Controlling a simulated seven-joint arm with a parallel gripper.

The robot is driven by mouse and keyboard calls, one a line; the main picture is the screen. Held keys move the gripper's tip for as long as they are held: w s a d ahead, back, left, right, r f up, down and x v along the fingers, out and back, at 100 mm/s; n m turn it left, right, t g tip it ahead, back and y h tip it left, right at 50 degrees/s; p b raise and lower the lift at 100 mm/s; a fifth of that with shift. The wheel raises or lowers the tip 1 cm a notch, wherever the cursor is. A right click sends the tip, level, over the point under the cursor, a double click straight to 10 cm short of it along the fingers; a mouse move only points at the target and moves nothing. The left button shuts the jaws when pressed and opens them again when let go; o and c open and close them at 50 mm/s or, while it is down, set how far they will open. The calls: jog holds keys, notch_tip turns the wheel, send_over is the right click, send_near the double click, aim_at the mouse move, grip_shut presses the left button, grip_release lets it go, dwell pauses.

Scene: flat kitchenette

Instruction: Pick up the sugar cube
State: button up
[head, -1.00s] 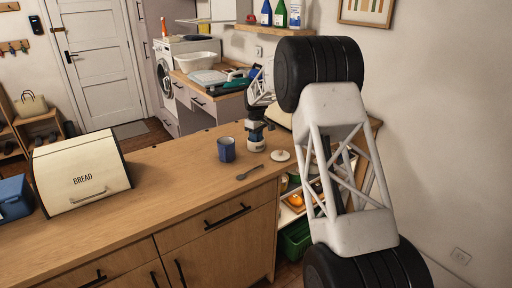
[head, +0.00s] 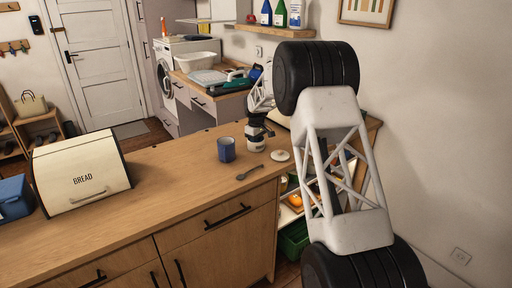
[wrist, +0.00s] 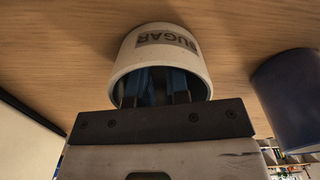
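The sugar cube is not visible in either view. A white jar labelled SUGAR (wrist: 190,47) stands on the wooden counter; in the head view the jar (head: 256,146) is right under my gripper. In the wrist view my gripper (wrist: 155,82) points into the jar's mouth, its two blue fingers inside the rim. The fingers stand apart with a dark gap between them, and I see nothing held there. The jar's bottom and contents are hidden in shadow and behind the fingers.
A dark blue mug (head: 226,149) stands close to the jar. A spoon (head: 249,172) and a round pale lid (head: 280,155) lie on the counter nearby. A bread box (head: 82,170) stands at the left. The counter between is clear.

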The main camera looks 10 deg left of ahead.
grip_shut()
notch_tip(320, 180, up, 10)
dwell(0.6)
jog(key=shift+d, duration=0.1)
dwell(0.5)
